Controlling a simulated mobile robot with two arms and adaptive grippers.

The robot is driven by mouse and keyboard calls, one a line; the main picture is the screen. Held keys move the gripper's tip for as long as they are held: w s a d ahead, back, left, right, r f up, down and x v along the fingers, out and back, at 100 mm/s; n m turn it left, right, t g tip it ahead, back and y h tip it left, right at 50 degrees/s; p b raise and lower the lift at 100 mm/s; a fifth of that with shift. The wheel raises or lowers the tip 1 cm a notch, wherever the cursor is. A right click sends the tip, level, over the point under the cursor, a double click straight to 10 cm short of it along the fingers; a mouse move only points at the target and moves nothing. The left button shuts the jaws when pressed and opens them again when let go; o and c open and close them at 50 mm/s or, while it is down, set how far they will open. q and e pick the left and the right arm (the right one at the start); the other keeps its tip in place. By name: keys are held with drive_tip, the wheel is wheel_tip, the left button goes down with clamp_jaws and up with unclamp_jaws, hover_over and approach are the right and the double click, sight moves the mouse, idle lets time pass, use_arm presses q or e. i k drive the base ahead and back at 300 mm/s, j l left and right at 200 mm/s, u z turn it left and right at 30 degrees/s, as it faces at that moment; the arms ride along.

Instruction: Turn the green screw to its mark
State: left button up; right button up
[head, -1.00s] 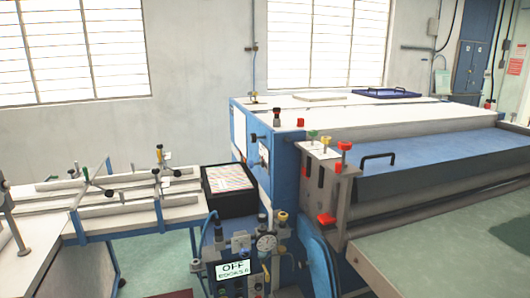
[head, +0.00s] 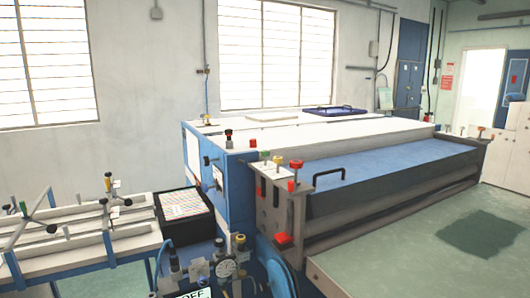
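The green screw (head: 265,156) stands upright on top of the grey bracket (head: 268,174) at the near corner of the large blue and white machine. A yellow screw (head: 277,160) is just to its right, and a taller red-topped screw (head: 296,165) is further right. The mark for the green screw is too small to tell at this distance. Neither of my grippers is in view.
A gauge panel (head: 226,268) and a blue wheel cover (head: 280,278) stand below the bracket. A black box (head: 185,214) and white rail table (head: 85,238) are at the left. A green surface (head: 400,255) spreads at the front right.

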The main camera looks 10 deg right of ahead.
sight(265, 153)
drive_tip(key=i+j, duration=0.15)
drive_tip(key=i, duration=0.3)
drive_tip(key=i+j, duration=0.15)
drive_tip(key=i, duration=0.3)
drive_tip(key=l+z, duration=0.05)
